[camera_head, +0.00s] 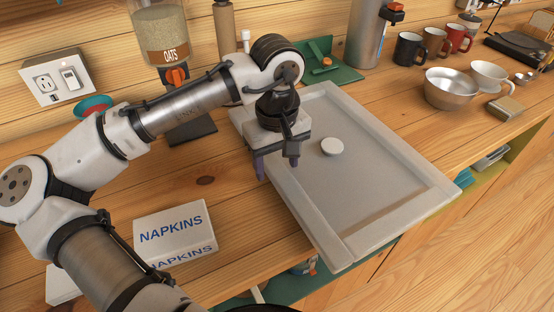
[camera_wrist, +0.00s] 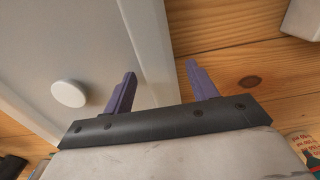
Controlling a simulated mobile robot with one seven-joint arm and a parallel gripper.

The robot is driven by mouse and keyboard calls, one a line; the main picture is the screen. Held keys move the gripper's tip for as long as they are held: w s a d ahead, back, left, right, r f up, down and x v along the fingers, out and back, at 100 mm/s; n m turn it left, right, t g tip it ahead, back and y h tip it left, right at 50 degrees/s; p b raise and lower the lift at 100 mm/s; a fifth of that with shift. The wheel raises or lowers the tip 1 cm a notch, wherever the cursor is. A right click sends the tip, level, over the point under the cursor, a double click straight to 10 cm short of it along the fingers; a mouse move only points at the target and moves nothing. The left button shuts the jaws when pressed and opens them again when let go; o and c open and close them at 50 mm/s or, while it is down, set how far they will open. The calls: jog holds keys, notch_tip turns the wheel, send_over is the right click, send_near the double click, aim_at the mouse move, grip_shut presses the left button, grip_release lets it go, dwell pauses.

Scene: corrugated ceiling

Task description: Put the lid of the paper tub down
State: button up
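A small round white disc (camera_head: 331,146), which looks like the lid, lies flat in the shallow grey tray (camera_head: 372,185). It also shows in the wrist view (camera_wrist: 69,93), left of my gripper. My gripper (camera_head: 277,168) points down over the left rim of the tray, to the left of the disc and apart from it. In the wrist view its two purple fingers (camera_wrist: 161,73) are spread wide with nothing between them. I cannot make out a paper tub for certain.
A white napkins box (camera_head: 174,233) lies at the front left. An oats dispenser (camera_head: 166,45) stands behind the arm. Mugs (camera_head: 409,49) and a metal bowl (camera_head: 451,88) stand at the right. A printed container (camera_wrist: 308,148) shows at the wrist view's lower right edge.

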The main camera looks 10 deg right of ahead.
notch_tip(320, 180, up, 12)
dwell(0.6)
dwell(0.4)
